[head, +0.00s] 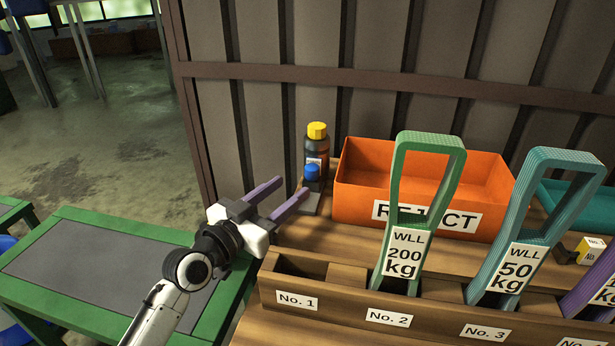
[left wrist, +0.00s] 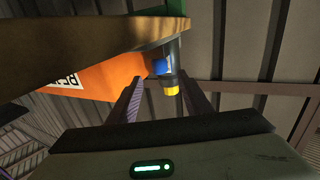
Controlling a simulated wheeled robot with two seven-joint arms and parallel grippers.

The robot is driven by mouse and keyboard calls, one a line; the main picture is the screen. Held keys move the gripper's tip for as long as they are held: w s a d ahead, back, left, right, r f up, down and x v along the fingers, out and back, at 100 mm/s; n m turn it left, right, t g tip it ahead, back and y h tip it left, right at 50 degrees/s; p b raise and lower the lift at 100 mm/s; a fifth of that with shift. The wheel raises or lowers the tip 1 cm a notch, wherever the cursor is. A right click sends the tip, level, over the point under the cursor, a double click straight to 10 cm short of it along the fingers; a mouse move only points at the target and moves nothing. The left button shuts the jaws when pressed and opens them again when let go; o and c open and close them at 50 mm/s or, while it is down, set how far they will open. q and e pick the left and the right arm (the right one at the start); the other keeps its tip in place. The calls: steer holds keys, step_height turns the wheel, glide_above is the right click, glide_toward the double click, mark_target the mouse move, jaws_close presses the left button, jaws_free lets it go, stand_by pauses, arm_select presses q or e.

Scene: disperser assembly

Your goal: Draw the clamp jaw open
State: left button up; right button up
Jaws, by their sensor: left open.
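My left gripper (head: 291,189) reaches in from the left with its two purple fingers apart and nothing between them. It is over the left end of the wooden bench, beside a small blue-topped item (head: 312,172) on a grey base. Behind that item stands a dark bottle with a yellow cap (head: 317,131). In the left wrist view the yellow cap (left wrist: 172,91) and blue top (left wrist: 161,67) show inverted, between and beyond the open fingers (left wrist: 162,88). I cannot clearly make out a clamp jaw. My right gripper is not in view.
An orange REJECT bin (head: 352,190) stands right of the bottle. In front, a wooden rack (head: 340,305) with numbered slots holds a green 200 kg loop (head: 398,240) and a teal 50 kg loop (head: 518,255). A ribbed wall closes the back. A green-edged table (head: 100,225) is at left.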

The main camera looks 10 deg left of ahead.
mark_target(309, 175)
arm_select(q)
steer(key=x, duration=0.7)
steer(key=shift+w+d, duration=0.2)
steer(key=shift+w, duration=0.15)
steer(key=shift+c, duration=0.4)
jaws_close()
steer(key=shift+s, duration=0.1)
